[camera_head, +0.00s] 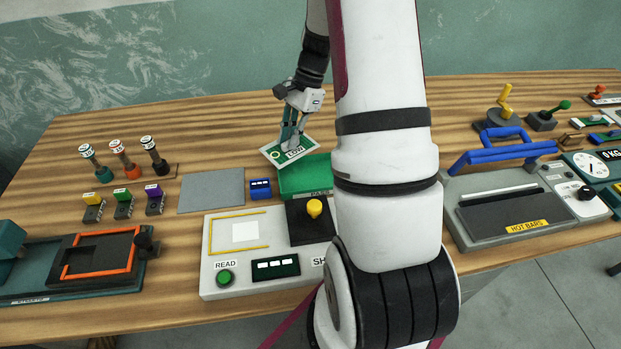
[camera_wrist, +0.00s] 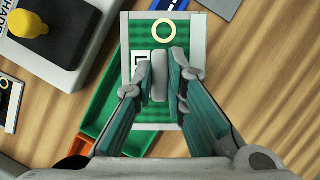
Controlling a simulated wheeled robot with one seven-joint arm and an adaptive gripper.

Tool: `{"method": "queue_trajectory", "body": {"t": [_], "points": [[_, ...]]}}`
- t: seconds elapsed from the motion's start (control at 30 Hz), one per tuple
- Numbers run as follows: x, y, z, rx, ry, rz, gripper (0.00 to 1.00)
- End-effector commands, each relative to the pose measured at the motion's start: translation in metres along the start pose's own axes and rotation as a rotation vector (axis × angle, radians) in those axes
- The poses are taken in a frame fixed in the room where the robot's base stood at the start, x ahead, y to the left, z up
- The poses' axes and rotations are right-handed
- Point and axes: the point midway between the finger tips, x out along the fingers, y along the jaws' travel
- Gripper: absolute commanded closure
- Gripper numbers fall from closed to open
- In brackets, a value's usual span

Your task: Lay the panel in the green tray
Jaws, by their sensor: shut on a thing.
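The panel (camera_head: 279,155) is a flat pale-framed card with a green face, a ring mark and a label reading LOW. My gripper (camera_head: 292,140) is shut on it and holds it tilted at the tray's back left. The green tray (camera_head: 310,178) is marked PASS and is partly hidden behind my arm. In the wrist view the panel (camera_wrist: 163,112) lies between my fingertips (camera_wrist: 161,80) and covers part of the green tray (camera_wrist: 108,120). I cannot tell whether the panel touches the tray.
A white reader box (camera_head: 240,262) with a yellow knob (camera_head: 314,208) stands in front of the tray. A grey mat (camera_head: 211,190) and a small blue display (camera_head: 260,188) lie to its left. The hot bars machine (camera_head: 525,215) with blue handles stands at the right.

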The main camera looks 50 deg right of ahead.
Motion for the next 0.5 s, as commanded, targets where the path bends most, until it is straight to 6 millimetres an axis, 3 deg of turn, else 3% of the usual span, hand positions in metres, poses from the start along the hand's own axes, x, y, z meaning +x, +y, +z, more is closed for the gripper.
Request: {"method": "queue_trajectory", "body": {"t": [0.1, 0.2, 0.37, 0.5], "points": [[-0.006, 0.023, -0.027, 0.244, -0.001, -0.101, 1.0], [-0.01, 0.037, -0.039, 0.378, -0.001, -0.157, 1.0], [-0.006, 0.048, -0.049, 0.476, -0.001, -0.196, 1.0], [0.015, 0.049, -0.058, 0.486, -0.003, -0.197, 1.0]]}}
